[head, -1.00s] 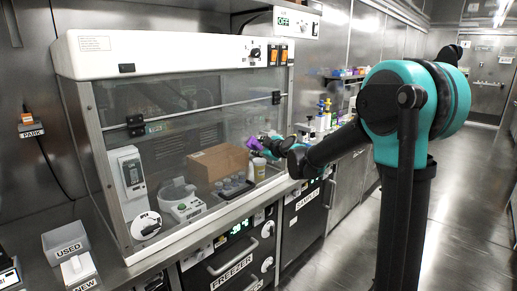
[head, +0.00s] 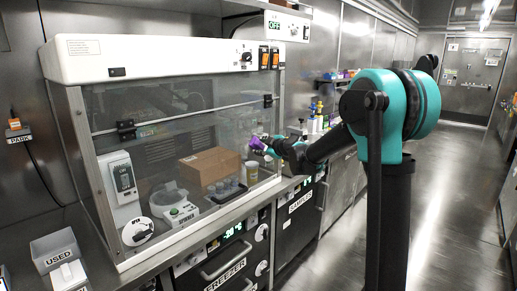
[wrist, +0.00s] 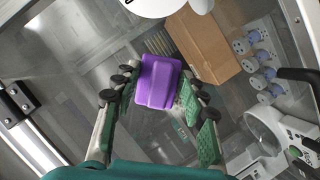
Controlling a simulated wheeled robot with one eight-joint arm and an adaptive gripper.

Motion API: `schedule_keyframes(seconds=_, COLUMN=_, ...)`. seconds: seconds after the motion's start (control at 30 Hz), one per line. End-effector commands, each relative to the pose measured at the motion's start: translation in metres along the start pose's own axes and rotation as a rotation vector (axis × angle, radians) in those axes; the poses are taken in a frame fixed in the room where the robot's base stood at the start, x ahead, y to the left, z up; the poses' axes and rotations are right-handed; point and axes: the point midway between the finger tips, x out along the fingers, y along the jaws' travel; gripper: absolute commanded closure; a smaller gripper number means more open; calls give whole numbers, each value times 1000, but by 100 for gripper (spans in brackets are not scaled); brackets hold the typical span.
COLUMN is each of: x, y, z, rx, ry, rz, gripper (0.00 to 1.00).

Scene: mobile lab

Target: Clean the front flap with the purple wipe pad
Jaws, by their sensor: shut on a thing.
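The front flap (head: 165,140) is the large clear panel on the face of the white-topped hood. It is down, with a metal bar and black clamps across it. My gripper (head: 257,144) is in front of the flap's right part, near its right edge. It is shut on the purple wipe pad (wrist: 158,82), whose block sits between the green-padded fingers in the wrist view. The pad also shows as a small purple patch in the head view (head: 254,142). I cannot tell whether the pad touches the flap. The pad's wiping face is hidden.
A "USED" bin (head: 56,251) stands at the left on the counter. Bottles (head: 315,122) stand beyond the hood. The aisle floor at right is clear.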

Motion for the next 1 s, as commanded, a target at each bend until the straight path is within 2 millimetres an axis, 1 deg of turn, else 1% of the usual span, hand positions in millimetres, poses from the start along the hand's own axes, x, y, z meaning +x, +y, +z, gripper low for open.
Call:
schedule_keyframes(seconds=0.17, x=2, y=4, z=4, rx=0, ry=0, rz=0, gripper=81)
schedule_keyframes(seconds=0.4, x=6, y=18, z=16, rx=1, ry=-1, rz=1, gripper=81)
schedule_keyframes(seconds=0.57, x=8, y=24, z=22, rx=0, ry=0, rz=0, gripper=81)
schedule_keyframes(seconds=0.77, x=10, y=23, z=20, rx=-1, ry=0, rz=0, gripper=81)
schedule_keyframes(seconds=1.0, x=6, y=12, z=10, rx=0, ry=2, rz=-2, gripper=81)
